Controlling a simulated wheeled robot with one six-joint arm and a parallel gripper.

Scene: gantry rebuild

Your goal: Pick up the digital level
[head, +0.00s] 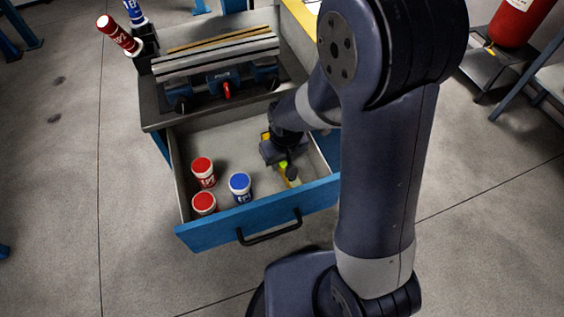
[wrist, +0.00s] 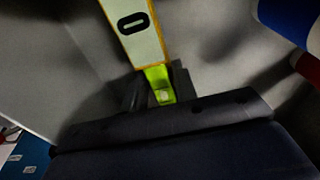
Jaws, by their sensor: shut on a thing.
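The digital level (head: 291,180) is a slim yellow bar in the right part of the open drawer (head: 225,231). In the wrist view the level (wrist: 136,35) shows a pale face with yellow edges, a dark oval display and a bright yellow-green part between my fingers. My gripper (head: 283,158) reaches down into the drawer and is shut on the level. In the wrist view my gripper (wrist: 157,88) has a dark finger on each side of it. My gripper hides the middle of the level in the head view. I cannot tell whether the level touches the drawer floor.
Two red cans (head: 203,171) (head: 204,203) and a blue can (head: 240,186) stand left of my gripper in the drawer. Bare floor lies to the left.

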